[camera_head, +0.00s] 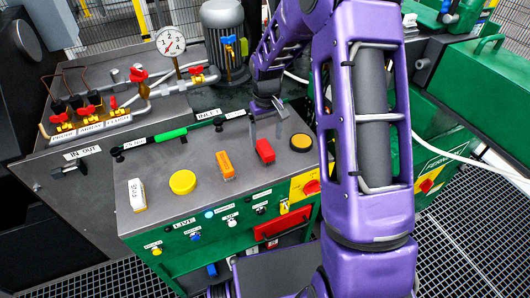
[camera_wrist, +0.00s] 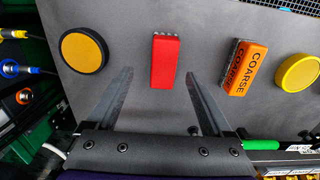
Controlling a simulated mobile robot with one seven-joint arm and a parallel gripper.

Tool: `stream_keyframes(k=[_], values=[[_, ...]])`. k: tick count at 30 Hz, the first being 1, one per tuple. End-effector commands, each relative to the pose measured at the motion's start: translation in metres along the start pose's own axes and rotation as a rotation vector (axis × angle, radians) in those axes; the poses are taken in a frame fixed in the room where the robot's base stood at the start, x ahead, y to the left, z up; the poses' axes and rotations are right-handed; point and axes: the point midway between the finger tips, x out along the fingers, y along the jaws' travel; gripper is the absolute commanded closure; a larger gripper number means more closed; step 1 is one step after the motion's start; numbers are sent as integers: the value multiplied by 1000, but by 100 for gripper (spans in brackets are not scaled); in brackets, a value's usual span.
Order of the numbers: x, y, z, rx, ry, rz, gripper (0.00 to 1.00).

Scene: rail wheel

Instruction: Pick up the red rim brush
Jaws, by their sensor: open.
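The red rim brush (camera_head: 265,150) lies on the grey top of the green-fronted cabinet, between an orange brush and a round black-and-yellow pad. In the wrist view the red brush (camera_wrist: 165,64) is a red block with grey bristles showing along its upper edge. My gripper (camera_head: 266,127) is open and empty above the cabinet top, close to the red brush. In the wrist view its two fingers (camera_wrist: 160,76) point toward the brush, which appears between and just beyond the fingertips. I see no contact with it.
The orange brush marked COARSE (camera_wrist: 244,68), a yellow disc (camera_head: 182,182), the black-and-yellow pad (camera_head: 300,142) and a white block (camera_head: 137,195) share the cabinet top (camera_head: 215,200). A green-handled tool (camera_head: 170,135) lies along the back edge. Valves and a gauge (camera_head: 170,41) stand behind.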

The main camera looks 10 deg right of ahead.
Motion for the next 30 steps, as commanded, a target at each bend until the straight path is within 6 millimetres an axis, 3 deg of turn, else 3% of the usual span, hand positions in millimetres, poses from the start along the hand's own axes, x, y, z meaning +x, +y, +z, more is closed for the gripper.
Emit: stream_keyframes(k=[5, 13, 23, 30], values=[[12, -1, 1, 0, -3, 0, 15], [50, -6, 4, 0, -2, -1, 15], [57, -5, 3, 0, 1, 1, 15], [56, -5, 3, 0, 0, 1, 58]])
